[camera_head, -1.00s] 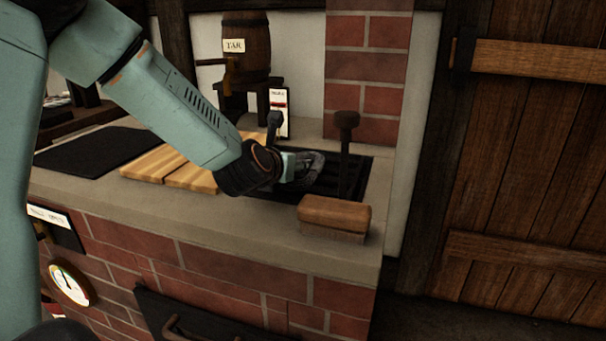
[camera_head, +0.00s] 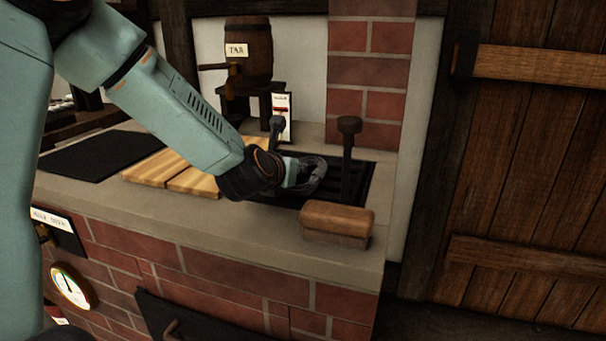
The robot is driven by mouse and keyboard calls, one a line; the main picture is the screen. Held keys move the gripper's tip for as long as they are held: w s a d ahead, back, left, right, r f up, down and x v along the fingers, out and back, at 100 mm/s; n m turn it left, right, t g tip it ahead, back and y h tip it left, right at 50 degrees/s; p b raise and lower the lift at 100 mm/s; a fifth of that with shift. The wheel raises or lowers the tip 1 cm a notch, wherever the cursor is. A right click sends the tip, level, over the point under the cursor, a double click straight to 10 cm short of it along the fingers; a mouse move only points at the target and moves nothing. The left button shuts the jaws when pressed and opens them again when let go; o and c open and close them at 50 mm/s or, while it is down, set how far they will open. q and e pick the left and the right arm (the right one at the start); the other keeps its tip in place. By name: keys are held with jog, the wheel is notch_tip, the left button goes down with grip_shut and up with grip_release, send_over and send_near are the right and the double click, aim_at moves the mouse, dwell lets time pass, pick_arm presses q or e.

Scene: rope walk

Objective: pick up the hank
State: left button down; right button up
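My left arm comes in from the left, and its gripper (camera_head: 318,176) is low over the dark grate (camera_head: 362,184) at the right of the brick counter. The fingers are dark against the grate, so I cannot tell whether they are open or shut. I cannot make out a hank; none shows on the counter or clearly between the fingers. My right gripper is not in view.
A dark knobbed post (camera_head: 348,150) stands just right of the gripper. A wooden brush (camera_head: 337,220) lies on the counter's front right corner. Wooden slats (camera_head: 160,170) and a black plate (camera_head: 95,155) are at left. A tar barrel (camera_head: 249,50) stands behind.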

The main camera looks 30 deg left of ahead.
pick_arm(q)
jog(key=shift+r, duration=0.15)
jog(key=shift+r+p, duration=0.45)
jog(key=shift+r, duration=0.1)
notch_tip(320, 180, up, 2)
jog(key=shift+r+p, duration=0.15)
jog(key=shift+p, duration=0.55)
jog(key=s+p, duration=0.1)
jog(key=s, duration=0.2)
jog(key=s+d+p, duration=0.1)
jog(key=s, duration=0.2)
jog(key=s+d+p, duration=0.1)
jog(key=s+p, duration=0.1)
jog(key=s, duration=0.2)
jog(key=shift+d, duration=0.2)
jog(key=s+p, duration=0.3)
jog(key=p, duration=0.2)
jog(key=shift+d, duration=0.15)
jog(key=p, duration=0.1)
jog(key=s+p, duration=0.1)
jog(key=p, duration=0.1)
jog(key=shift+s+d+p, duration=0.2)
jog(key=shift+d+p, duration=0.1)
jog(key=shift+s+d+p, duration=0.2)
jog(key=shift+s+p, duration=0.55)
jog(key=shift+p, duration=0.05)
jog(key=shift+s+d+p, duration=0.2)
jog(key=shift+s+p, duration=0.55)
jog(key=shift+p, duration=0.05)
